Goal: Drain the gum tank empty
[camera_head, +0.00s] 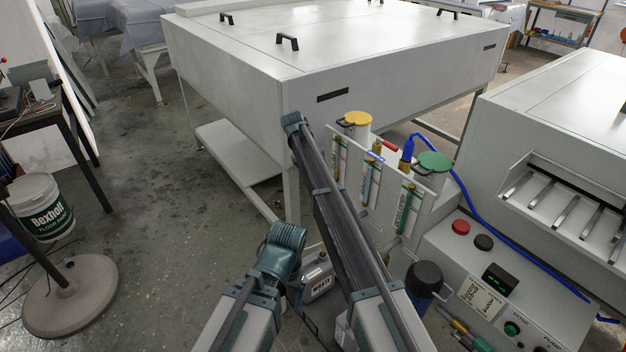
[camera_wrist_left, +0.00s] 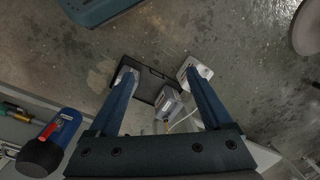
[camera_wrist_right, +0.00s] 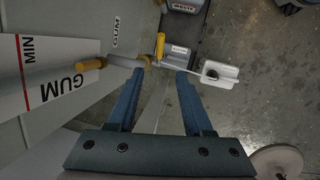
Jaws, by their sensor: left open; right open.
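The gum tank's pale face (camera_wrist_right: 45,75), marked GUM and MIN, fills the left of the right wrist view. A drain pipe (camera_wrist_right: 118,61) leaves it, with a yellow valve handle (camera_wrist_right: 160,45) crosswise at its outer end. My right gripper (camera_wrist_right: 162,78) is open and empty, its left fingertip close to the pipe; contact cannot be told. The long forearm hides it in the head view. A yellow lid (camera_head: 357,119) tops the leftmost tank. My left gripper (camera_head: 295,292) is open above the floor; its empty jaws (camera_wrist_left: 162,73) show in the left wrist view.
A black tray (camera_wrist_left: 150,85) on the floor holds jugs, including a grey one (camera_wrist_left: 168,103); a white jug (camera_wrist_left: 190,72) is beside it. A green-lidded tank (camera_head: 433,162) and control panel (camera_head: 500,280) stand right. A bucket (camera_head: 40,205) and round base (camera_head: 72,295) stand left.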

